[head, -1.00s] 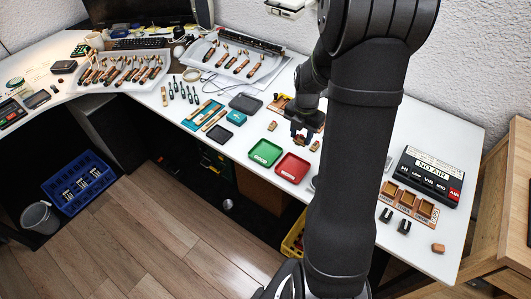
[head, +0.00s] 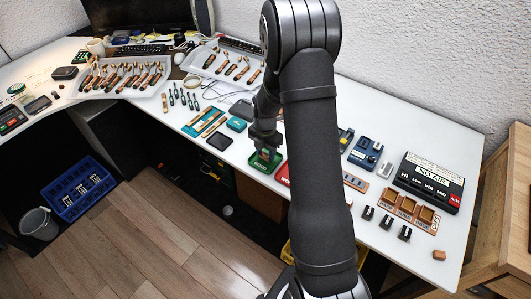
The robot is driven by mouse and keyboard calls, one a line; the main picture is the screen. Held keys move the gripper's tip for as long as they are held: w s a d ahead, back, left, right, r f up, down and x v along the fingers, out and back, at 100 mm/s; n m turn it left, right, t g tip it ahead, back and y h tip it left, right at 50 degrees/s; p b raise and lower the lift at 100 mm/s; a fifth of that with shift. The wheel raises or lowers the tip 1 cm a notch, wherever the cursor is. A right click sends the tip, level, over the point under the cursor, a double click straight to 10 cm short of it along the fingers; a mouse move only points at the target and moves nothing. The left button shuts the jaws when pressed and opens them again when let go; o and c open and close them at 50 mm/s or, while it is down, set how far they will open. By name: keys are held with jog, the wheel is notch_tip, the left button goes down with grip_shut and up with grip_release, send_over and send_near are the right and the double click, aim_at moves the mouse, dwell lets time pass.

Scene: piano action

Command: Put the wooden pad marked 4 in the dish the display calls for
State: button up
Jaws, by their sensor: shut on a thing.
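My gripper (head: 266,151) is over the green dish (head: 255,167). It is shut on a small brown wooden pad (head: 265,156), whose mark is too small to read. I cannot tell whether the pad touches the dish floor. The red dish (head: 283,175) is just right of the green one, mostly hidden behind my arm. A black box with a white panel reading "NO AIR" (head: 433,171) stands at the right of the table. Its lower edge carries several short labels, with a red one at the right end.
A wooden tray with square compartments (head: 407,206) lies in front of the black box, with small dark blocks (head: 385,222) nearby. A lone wooden block (head: 438,255) is at the front right. A dark tray (head: 219,140) and teal box (head: 236,124) lie left of the green dish.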

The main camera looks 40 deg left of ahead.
aim_at(265, 154)
jog(key=shift+f, duration=0.45)
jog(key=shift+f, duration=0.15)
jog(key=o, duration=0.9)
jog(key=shift+o, duration=0.2)
notch_tip(265, 154, up, 12)
jog(key=shift+r, duration=0.2)
